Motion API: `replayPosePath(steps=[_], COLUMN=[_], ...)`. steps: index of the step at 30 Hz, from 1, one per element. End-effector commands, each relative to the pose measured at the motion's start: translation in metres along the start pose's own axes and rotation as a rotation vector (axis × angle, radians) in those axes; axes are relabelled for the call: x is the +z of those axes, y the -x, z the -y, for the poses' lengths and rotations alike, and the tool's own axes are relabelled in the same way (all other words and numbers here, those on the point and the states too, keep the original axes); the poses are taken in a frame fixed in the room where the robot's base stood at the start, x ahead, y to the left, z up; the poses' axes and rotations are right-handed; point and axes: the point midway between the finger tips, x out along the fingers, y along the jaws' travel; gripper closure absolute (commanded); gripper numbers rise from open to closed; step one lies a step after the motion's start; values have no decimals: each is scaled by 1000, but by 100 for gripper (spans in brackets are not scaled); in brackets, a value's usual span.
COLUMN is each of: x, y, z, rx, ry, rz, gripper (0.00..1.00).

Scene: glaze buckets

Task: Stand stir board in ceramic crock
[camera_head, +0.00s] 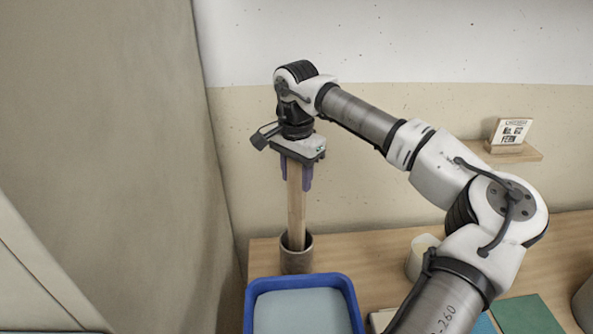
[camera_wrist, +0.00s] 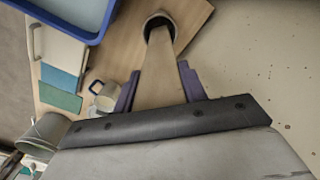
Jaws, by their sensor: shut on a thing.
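The stir board (camera_head: 296,205) is a long pale wooden strip, held upright. My gripper (camera_head: 297,178) is shut on its upper part, with a purple finger on each side. The board's lower end is inside the mouth of the ceramic crock (camera_head: 297,260), a grey-brown cylinder at the table's back left. In the wrist view the board (camera_wrist: 158,70) runs from between my fingers (camera_wrist: 158,88) into the dark opening of the crock (camera_wrist: 160,17). The board's bottom tip is hidden inside, so I cannot tell whether it touches the crock's floor.
A blue tray (camera_head: 258,285) stands in front of the crock. A pale mug (camera_head: 415,262) is to the right, partly behind my arm. A metal bucket (camera_wrist: 42,135) and coloured tiles (camera_wrist: 60,78) show in the wrist view. A card on a wall shelf (camera_head: 518,153) is at right.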

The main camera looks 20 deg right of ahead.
Motion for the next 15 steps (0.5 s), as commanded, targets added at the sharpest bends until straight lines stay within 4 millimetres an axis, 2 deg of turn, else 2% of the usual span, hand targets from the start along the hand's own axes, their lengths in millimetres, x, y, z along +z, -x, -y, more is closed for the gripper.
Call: replayPosePath(steps=[4,13,14,15], x=[0,0,0,0], y=[-8,-8,-8,-8], z=[0,0,0,0], rx=[0,-1,-1,-1], ry=[0,0,0,0], rz=[0,-1,-1,-1], gripper=[90,90,57,52])
